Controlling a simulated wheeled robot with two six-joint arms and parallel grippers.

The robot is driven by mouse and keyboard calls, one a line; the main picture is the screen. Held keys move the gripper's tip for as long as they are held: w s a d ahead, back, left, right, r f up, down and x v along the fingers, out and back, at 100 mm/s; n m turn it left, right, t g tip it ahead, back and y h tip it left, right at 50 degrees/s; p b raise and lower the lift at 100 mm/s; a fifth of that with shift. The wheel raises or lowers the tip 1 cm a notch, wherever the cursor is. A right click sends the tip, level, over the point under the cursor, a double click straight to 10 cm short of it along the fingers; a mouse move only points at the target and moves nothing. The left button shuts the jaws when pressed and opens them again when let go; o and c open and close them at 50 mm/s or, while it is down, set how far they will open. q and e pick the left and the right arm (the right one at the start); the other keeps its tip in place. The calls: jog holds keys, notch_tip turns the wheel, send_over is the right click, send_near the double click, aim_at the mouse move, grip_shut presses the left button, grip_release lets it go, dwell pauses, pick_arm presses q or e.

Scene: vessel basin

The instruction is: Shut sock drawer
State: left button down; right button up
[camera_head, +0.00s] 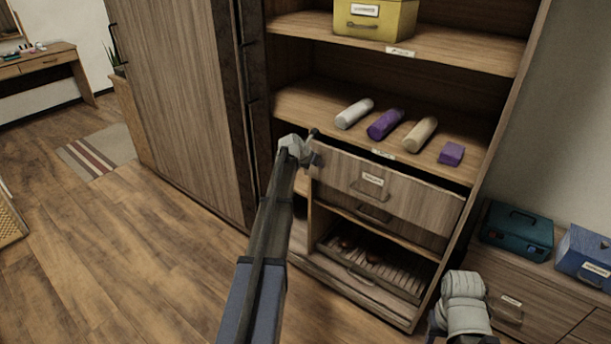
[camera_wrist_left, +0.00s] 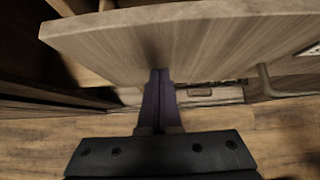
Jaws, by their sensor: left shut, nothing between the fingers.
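The top drawer (camera_head: 410,199) of the open wardrobe section has a wooden front with a label and a handle (camera_head: 370,190). A dark gap shows above its front, which stands out a little from the cabinet. The label is too small to read. My left gripper (camera_head: 314,157) is at the upper left end of this front. In the left wrist view the shut, empty fingers (camera_wrist_left: 158,85) point at the wooden drawer front (camera_wrist_left: 190,45); I cannot tell whether they touch it. My right arm shows at the lower right, but its fingers do not.
Rolled items (camera_head: 385,124) and a purple block (camera_head: 451,153) lie on the shelf above. A low cabinet (camera_head: 530,300) with a teal case (camera_head: 516,232) stands right.

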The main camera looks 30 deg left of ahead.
aim_at(324, 153)
pick_arm(q)
jog(key=w, duration=0.9)
jog(key=shift+w+d, duration=0.25)
jog(key=shift+d, duration=0.15)
jog(key=shift+w, duration=0.2)
jog(key=shift+w+r, duration=0.1)
jog(key=shift+r, duration=0.05)
jog(key=s, duration=0.5)
jog(key=shift+s+a, duration=0.1)
jog(key=shift+s, duration=0.05)
jog(key=shift+s+r+p, duration=0.25)
jog(key=shift+r+p, duration=0.3)
jog(key=shift+p, duration=0.1)
jog(key=shift+s+r+p, duration=0.25)
jog(key=shift+r+p, duration=0.3)
jog(key=shift+p, duration=0.05)
jog(key=p+v, duration=0.4)
jog(key=v, duration=0.2)
jog(key=shift+s+a, duration=0.15)
jog(key=shift+s, duration=0.15)
jog(key=shift+s+r+p, duration=0.2)
jog(key=shift+s+p, duration=0.15)
pick_arm(e)
notch_tip(324, 153, up, 7)
jog(key=shift+w+d, duration=0.15)
jog(key=shift+d, duration=0.25)
jog(key=shift+r, duration=0.1)
